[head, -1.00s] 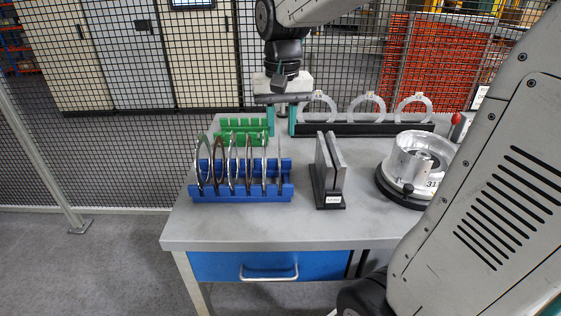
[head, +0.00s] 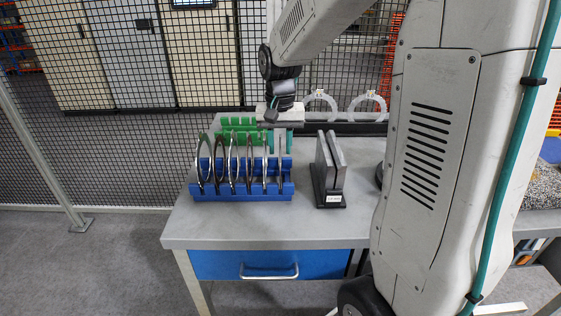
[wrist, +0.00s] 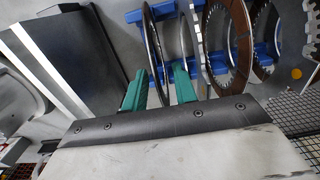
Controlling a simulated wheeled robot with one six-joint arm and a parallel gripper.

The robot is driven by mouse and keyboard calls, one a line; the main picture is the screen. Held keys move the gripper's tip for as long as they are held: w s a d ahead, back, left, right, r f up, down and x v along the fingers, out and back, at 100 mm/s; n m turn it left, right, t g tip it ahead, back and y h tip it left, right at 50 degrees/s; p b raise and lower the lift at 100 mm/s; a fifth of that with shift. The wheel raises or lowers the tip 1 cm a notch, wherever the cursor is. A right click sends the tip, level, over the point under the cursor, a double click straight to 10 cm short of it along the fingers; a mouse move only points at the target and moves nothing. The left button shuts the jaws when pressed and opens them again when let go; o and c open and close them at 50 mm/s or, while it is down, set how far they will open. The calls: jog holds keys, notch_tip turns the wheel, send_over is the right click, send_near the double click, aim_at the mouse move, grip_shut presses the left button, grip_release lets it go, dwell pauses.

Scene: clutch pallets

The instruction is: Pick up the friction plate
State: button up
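Several ring plates stand upright in a blue slotted rack (head: 240,195). Brown-faced friction plates (head: 218,160) alternate with bright steel plates (head: 201,165); the brown ones also show in the wrist view (wrist: 222,62). My gripper (head: 279,143) is over the right end of the rack, with its teal fingers pointing down. In the wrist view its fingers (wrist: 160,86) are apart, one to each side of the thin end plate (wrist: 149,35), which has a dark, brownish edge. Whether a finger touches this plate cannot be told.
A black holder with grey upright slabs (head: 327,170) stands just right of the rack. A green rack (head: 238,122) lies behind it. White rings on a black stand (head: 321,103) are at the back. My arm hides the table's right side.

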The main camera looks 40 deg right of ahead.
grip_shut()
jog(key=shift+r, duration=0.1)
notch_tip(320, 180, up, 10)
jog(key=shift+f, duration=0.1)
dwell(0.4)
dwell(0.5)
